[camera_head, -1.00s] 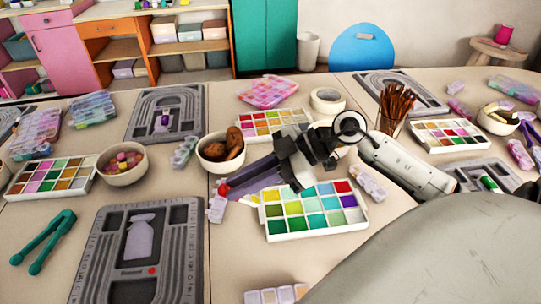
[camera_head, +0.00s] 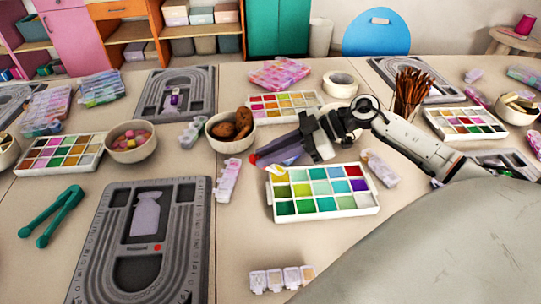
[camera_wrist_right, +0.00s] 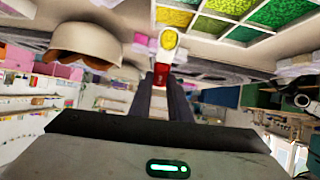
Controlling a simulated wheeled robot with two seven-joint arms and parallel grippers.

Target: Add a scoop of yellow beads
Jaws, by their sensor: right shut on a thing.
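My right gripper (camera_head: 256,158) reaches in from the right and is shut on a small scoop. In the right wrist view the scoop (camera_wrist_right: 167,42) has a red handle between the fingers and a pale-rimmed bowl filled with yellow. In the head view, yellow at the scoop's bowl (camera_head: 279,173) shows by the back left corner of the near bead tray (camera_head: 322,214). This white tray has several coloured compartments, greens, yellows, red and purple among them. It also shows at the top of the right wrist view (camera_wrist_right: 262,33). My left gripper is not in view.
A grey bead board (camera_head: 193,247) lies at front left, with teal tweezers (camera_head: 52,216) beside it. A bowl of brown pieces (camera_head: 220,138) and a brush pot (camera_head: 408,95) stand behind.

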